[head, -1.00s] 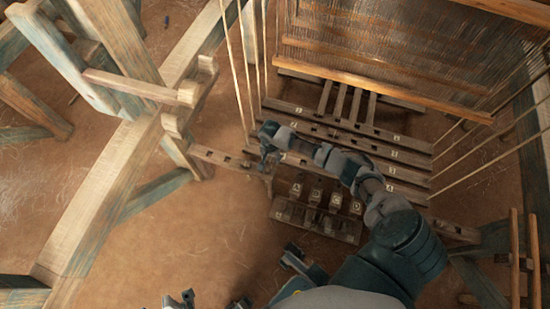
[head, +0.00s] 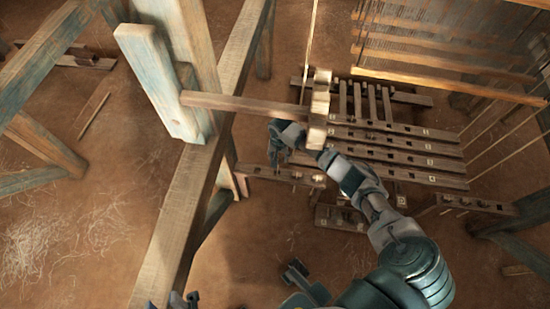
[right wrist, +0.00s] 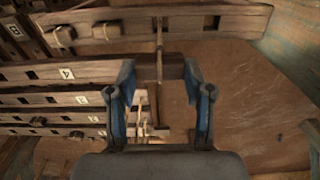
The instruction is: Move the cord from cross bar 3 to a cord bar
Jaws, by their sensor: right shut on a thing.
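My right gripper (head: 277,164) is low at the left end of the slotted wooden bars. In the right wrist view its blue fingers (right wrist: 160,70) are closed on a small brown wooden piece. A thin pale cord (right wrist: 159,38) runs from this piece across the slotted bar (right wrist: 215,24) beyond the fingertips. Several parallel cross bars (right wrist: 35,98) with white tags lie at the left; one tag reads 4, and I cannot surely read which is bar 3. Dark parts, perhaps of my left gripper (head: 188,299), show at the bottom edge of the head view; their opening is unclear.
A bar with dark pegs (head: 340,218) lies below. The floor (head: 90,210) at left is open.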

